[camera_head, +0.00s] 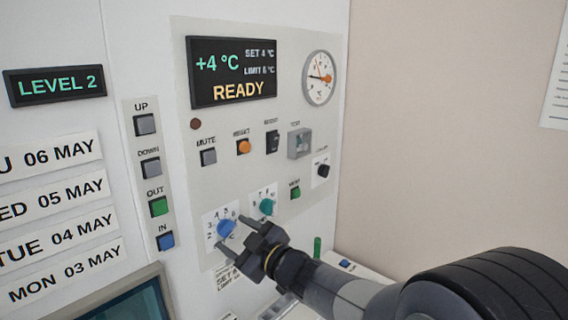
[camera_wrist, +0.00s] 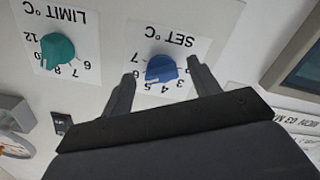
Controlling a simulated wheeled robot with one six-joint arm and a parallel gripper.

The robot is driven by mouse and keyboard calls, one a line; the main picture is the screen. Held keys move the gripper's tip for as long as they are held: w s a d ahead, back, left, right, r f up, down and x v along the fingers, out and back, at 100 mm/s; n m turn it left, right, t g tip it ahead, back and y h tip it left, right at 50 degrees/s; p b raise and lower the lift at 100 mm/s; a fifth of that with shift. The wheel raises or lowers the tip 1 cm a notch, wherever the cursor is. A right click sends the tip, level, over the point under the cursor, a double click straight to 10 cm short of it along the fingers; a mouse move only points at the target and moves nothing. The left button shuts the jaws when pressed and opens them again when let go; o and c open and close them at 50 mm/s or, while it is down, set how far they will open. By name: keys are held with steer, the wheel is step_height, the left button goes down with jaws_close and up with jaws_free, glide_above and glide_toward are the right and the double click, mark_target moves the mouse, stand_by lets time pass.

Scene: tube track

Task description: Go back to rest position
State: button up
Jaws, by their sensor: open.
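My gripper (camera_head: 232,233) is open in front of the lower part of the white control panel (camera_head: 258,165). Its two fingers stand on either side of the blue SET °C knob (camera_head: 226,228). In the wrist view the blue knob (camera_wrist: 161,68) shows between the fingertips (camera_wrist: 163,70), with small gaps at both sides. How far the fingertips stand from the panel face is hard to tell. The teal LIMIT °C knob (camera_head: 266,206) is up and right of the gripper; it also shows in the wrist view (camera_wrist: 57,50).
The display (camera_head: 232,72) reads +4 °C, SET 4 °C, LIMIT 8 °C, READY. A round gauge (camera_head: 319,77), a covered switch (camera_head: 299,143) and several buttons are above the gripper. UP, DOWN, OUT and IN buttons (camera_head: 151,168) are at left. Open space lies before the beige wall (camera_head: 440,130).

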steer(key=shift+w+a, duration=0.35)
steer(key=shift+a, duration=0.1)
steer(key=shift+d, duration=0.1)
steer(key=shift+s, duration=0.15)
